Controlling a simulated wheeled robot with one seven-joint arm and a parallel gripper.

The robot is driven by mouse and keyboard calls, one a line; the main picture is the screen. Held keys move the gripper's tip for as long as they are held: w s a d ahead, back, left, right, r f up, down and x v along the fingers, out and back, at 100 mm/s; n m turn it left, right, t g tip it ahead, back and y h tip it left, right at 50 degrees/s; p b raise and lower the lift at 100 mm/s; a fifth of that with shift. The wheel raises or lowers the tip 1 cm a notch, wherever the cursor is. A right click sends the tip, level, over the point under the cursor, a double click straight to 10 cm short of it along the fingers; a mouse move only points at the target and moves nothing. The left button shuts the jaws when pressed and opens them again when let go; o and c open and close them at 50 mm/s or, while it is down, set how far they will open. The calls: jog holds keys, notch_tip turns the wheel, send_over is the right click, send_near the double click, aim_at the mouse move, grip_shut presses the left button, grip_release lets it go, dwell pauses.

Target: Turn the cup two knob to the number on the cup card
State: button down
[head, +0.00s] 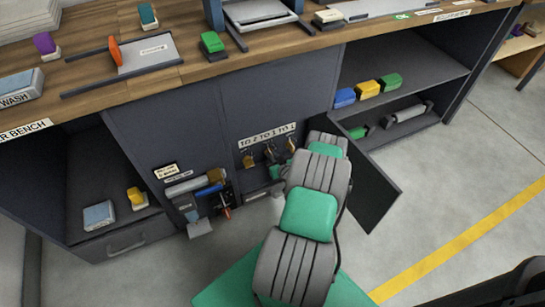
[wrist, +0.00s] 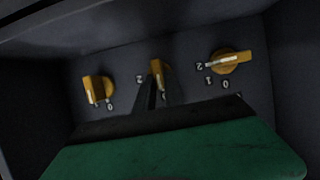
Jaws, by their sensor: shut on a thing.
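Three yellow knobs sit in a row on a dark recessed panel. In the wrist view, my gripper (wrist: 157,92) is shut on the middle knob (wrist: 162,69), its dark fingers covering part of that knob and its dial. A 2 shows left of it; its exact setting is unclear. The left knob (wrist: 99,89) has its white mark pointing down. The right knob (wrist: 231,61) has its white mark pointing left, towards a 2. In the head view, the middle knob (head: 270,153) is small and my arm partly hides the gripper. I cannot tell which card is the cup card.
A white label strip (head: 267,136) is above the knobs. A small card (head: 166,171) is on the cabinet front to the left. An open dark door (head: 374,190) stands right of my arm. Coloured blocks lie on the shelf and bench top (head: 190,68).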

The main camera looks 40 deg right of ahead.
jog(key=shift+f+b, duration=0.1)
jog(key=shift+b, duration=0.25)
jog(key=m+b, duration=0.1)
jog(key=b, duration=0.1)
jog(key=m+y+b, duration=0.1)
jog(key=m+b, duration=0.1)
jog(key=b, duration=0.1)
jog(key=shift+s+d+f+t+y+b, duration=0.15)
jog(key=shift+d+f+t+y+b, duration=0.15)
jog(key=shift+d+f+y+b, duration=0.1)
jog(key=m+y+b, duration=0.1)
jog(key=m+b, duration=0.1)
jog(key=b, duration=0.2)
jog(key=shift+d+t, duration=0.1)
jog(key=shift+t, duration=0.3)
jog(key=shift+r+m+y+b, duration=0.15)
jog(key=shift+m+y+b, duration=0.35)
jog(key=shift+b, duration=0.35)
jog(key=shift+r, duration=0.1)
jog(key=c, duration=1.4)
grip_release()
jog(key=shift+c, duration=0.2)
